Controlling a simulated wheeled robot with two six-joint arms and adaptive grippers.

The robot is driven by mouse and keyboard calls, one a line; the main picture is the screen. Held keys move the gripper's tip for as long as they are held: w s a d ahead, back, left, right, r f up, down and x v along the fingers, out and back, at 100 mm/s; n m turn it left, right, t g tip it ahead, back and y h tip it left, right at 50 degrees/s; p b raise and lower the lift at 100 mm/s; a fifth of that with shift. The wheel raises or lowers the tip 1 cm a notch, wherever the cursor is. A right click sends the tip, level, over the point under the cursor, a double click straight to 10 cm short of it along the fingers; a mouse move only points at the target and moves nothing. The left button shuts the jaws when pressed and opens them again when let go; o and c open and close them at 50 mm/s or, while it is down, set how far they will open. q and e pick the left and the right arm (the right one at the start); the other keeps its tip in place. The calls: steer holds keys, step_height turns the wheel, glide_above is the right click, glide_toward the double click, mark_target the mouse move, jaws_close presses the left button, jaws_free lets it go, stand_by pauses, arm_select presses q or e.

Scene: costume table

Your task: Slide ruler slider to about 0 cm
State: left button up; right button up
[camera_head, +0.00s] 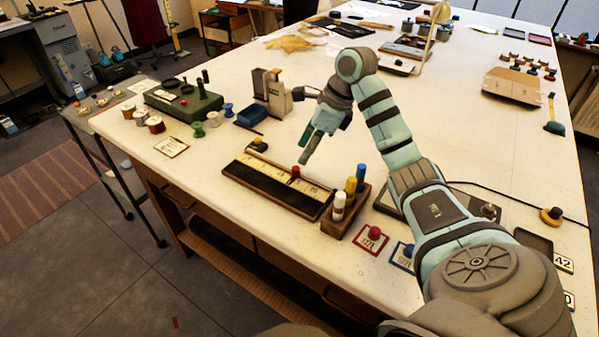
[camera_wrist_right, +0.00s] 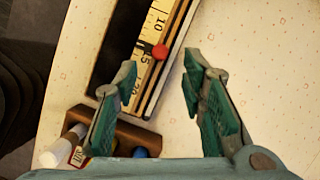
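The ruler (camera_head: 268,181) is a yellow scale in a dark wooden tray near the table's front edge. It also shows in the right wrist view (camera_wrist_right: 157,27), with the marks 10 and 15 legible. The slider's red knob (camera_head: 296,171) sits toward the ruler's right end; in the wrist view the knob (camera_wrist_right: 160,51) lies between the 10 and 15 marks. My right gripper (camera_head: 305,158) is above the ruler near the knob. In the wrist view its fingers (camera_wrist_right: 160,72) are apart and empty, with the knob beyond the gap. My left gripper is not in view.
A wooden block (camera_head: 345,215) with white, yellow and blue pegs stands at the ruler's right end. A black knob (camera_head: 258,146) is at the far-left end. A green box (camera_head: 183,101), spools and a small machine (camera_head: 272,94) stand behind left. Red and blue cards (camera_head: 371,240) lie in front right.

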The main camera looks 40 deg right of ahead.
mark_target(296, 168)
steer(key=x, duration=0.6)
steer(key=shift+f, duration=0.1)
jaws_close()
steer(key=shift+w, duration=0.1)
